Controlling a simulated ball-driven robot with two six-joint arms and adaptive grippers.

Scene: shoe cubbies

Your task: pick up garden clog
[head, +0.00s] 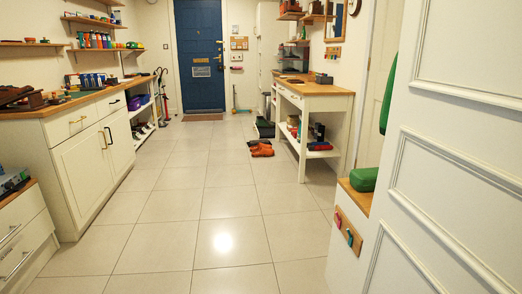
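Bright orange footwear (261,148) lies on the tiled floor, beside the left front of the white console table on the right. It is small and far off, so I cannot tell for sure that it is the garden clog, or whether it is one shoe or a pair. Neither of my grippers shows in the head view.
The tiled floor (190,205) is clear down the middle to the blue door (200,55). White cabinets (85,165) line the left. The console table (313,101) stands at right. A white panelled surface (455,170) and a green cushion-like object (364,179) are close on the right.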

